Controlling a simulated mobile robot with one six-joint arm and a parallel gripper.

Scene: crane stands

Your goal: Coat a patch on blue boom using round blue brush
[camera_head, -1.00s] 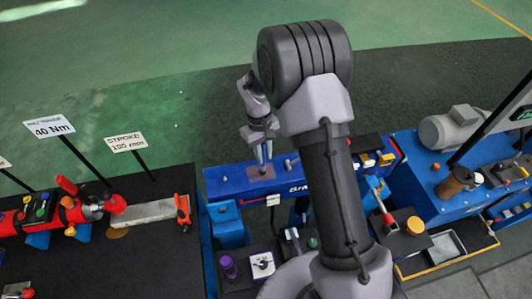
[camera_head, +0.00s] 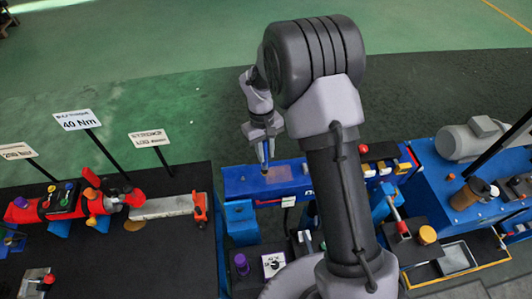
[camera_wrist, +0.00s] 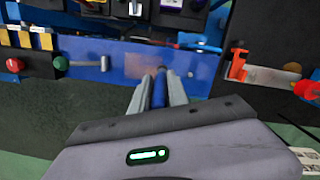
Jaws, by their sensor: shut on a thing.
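The blue boom (camera_head: 242,184) lies across the middle of the head view, with a dull brownish patch (camera_head: 281,174) on its top face. My gripper (camera_head: 265,151) is above the boom and shut on the round blue brush (camera_head: 264,165). The brush points down, with its tip by the left side of the patch; I cannot tell whether it touches the boom. In the wrist view the blue brush (camera_wrist: 159,90) sits between the two grey fingers, and the boom (camera_wrist: 120,65) runs behind them.
A red boom (camera_head: 60,207) with a grey bar (camera_head: 160,206) lies on the black stand at left, below sign posts. A blue stand with a grey motor (camera_head: 470,138) is at right. Purple-topped (camera_head: 241,262) and other small items stand in front of the boom.

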